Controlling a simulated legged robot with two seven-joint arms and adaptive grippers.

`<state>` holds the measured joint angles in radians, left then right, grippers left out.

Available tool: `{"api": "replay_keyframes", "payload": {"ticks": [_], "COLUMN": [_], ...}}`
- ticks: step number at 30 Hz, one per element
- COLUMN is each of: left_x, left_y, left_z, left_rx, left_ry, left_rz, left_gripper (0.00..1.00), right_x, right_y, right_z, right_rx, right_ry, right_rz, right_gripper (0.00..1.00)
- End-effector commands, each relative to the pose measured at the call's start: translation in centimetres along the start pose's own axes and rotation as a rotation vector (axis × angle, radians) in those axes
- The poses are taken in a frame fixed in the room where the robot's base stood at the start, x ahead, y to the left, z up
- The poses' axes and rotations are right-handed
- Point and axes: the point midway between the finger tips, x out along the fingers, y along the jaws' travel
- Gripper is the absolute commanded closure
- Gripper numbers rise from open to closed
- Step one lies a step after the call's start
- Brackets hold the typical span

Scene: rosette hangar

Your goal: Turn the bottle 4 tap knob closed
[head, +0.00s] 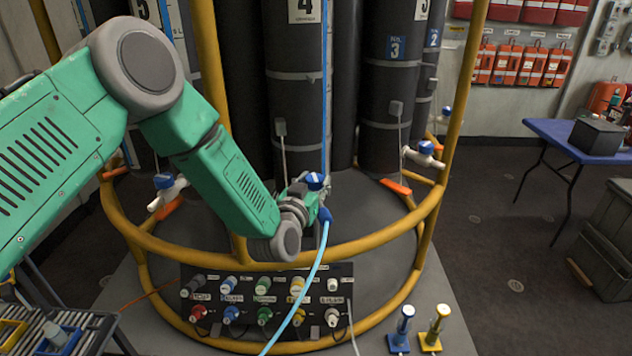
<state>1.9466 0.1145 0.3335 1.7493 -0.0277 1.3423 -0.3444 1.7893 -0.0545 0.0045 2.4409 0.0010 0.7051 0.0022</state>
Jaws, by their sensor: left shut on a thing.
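Bottle 4 (292,100) is the tall dark cylinder at the centre back, with a white "4" label near the top. Its tap has a blue knob (316,180) with a white mark, low in front of the bottle. My left gripper (306,191) reaches in from the left and is shut at this knob. The fingers are small here and partly hide the tap body. A blue hose end (325,215) sits just below the tap, with a light blue hose (309,285) running down from it. My right gripper is not in view.
A yellow rail (350,247) curves around the bottles, with an upright post (462,100) at right. Other blue-knobbed taps (425,148) stand on both sides. A connector panel (265,300) is below the rail. A blue table (560,135) stands at far right; open floor lies before it.

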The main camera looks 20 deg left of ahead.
Motion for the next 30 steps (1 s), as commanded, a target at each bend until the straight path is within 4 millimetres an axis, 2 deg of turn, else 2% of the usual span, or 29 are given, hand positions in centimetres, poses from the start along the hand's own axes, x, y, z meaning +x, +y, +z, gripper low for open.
{"api": "replay_keyframes", "payload": {"ticks": [8, 21, 30], "left_x": [0.1, 0.1, 0.1], "left_y": [0.0, -0.1, -0.1], "left_z": [-0.1, -0.1, -0.2], "left_rx": [0.003, 0.003, 0.002], "left_ry": [0.007, 0.007, 0.007], "left_rz": [0.108, 0.399, 0.507], "left_gripper": [0.94, 0.94, 0.94], "right_x": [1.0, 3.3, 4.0], "right_y": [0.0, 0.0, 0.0], "right_z": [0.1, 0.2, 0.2], "right_rx": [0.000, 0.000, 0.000], "right_ry": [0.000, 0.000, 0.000], "right_rz": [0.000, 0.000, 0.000], "right_gripper": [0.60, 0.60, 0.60]}}
